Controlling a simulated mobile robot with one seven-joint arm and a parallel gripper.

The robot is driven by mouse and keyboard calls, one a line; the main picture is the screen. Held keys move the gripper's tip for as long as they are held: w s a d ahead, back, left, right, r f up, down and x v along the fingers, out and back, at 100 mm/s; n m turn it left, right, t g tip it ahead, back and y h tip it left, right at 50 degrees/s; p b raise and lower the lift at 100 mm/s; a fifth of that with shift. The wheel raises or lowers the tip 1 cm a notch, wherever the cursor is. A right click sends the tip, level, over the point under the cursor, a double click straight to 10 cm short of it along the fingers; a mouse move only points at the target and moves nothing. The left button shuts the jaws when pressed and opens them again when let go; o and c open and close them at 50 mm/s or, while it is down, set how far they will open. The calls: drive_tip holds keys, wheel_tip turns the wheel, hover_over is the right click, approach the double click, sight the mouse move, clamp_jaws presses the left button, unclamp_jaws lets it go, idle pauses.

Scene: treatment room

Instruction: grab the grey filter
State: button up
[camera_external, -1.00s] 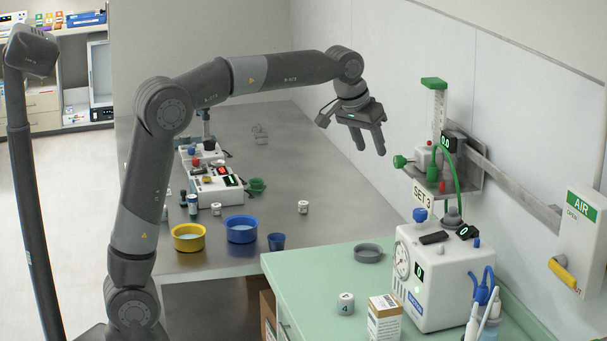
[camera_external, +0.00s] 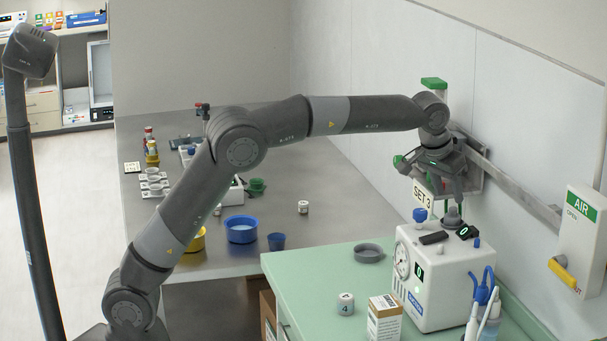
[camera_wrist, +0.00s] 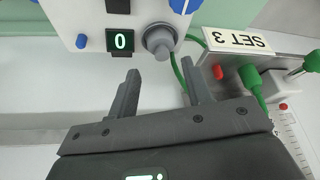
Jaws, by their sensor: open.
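A grey rounded piece with a narrower stub, which looks like the grey filter (camera_external: 452,215), stands on top of the white machine (camera_external: 432,285) near its back. It also shows in the wrist view as a grey filter (camera_wrist: 159,40) on the machine's white face, beside the lit "0" display (camera_wrist: 120,41). My gripper (camera_external: 446,194) is above and close to it, fingers pointing down. In the wrist view my gripper (camera_wrist: 160,70) is open and empty, and the filter lies just beyond the fingertips, roughly in line with the gap. No contact shows.
A wall bracket with green and red fittings (camera_wrist: 249,78) and a "SET 3" sign (camera_external: 422,195) is right beside my gripper. A green hose (camera_wrist: 179,72) passes near the right finger.

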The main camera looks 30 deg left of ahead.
sight(453, 208)
drive_tip(key=x, duration=0.5)
drive_tip(key=shift+w, duration=0.25)
drive_tip(key=shift+c, duration=0.3)
clamp_jaws()
